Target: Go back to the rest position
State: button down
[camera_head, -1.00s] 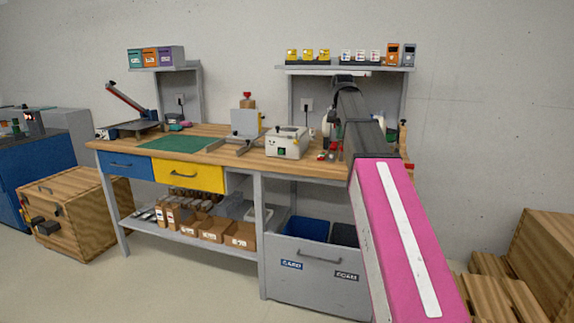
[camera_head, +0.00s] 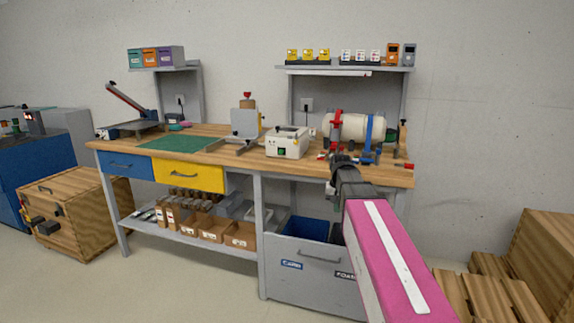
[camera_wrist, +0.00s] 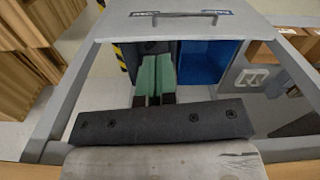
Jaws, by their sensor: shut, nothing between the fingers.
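My gripper (camera_wrist: 155,80) shows in the wrist view as two green fingers side by side, shut and empty. It points down over the grey bin drawer (camera_head: 304,265) under the right part of the workbench, in front of the dark bin (camera_wrist: 139,60). The blue bin (camera_wrist: 208,62) is beside it and apart from the fingers. In the head view my pink arm reaches up from the lower right to the bench's front edge, and its fingers are hidden there.
The workbench (camera_head: 222,141) holds a white box device (camera_head: 288,142), a green mat (camera_head: 178,143) and a large pale roll in red and blue clamps (camera_head: 354,127). Shelves stand above. Wooden crates (camera_head: 545,250) are at the right.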

jog(key=s+f+n, duration=0.1)
jog(key=s+f, duration=0.7)
jog(key=f, duration=0.2)
jog(key=s+f, duration=0.8)
jog(key=f, duration=0.3)
jog(key=shift+s+f+n, duration=0.25)
jog(key=shift+n, duration=0.15)
jog(key=shift+a, duration=0.1)
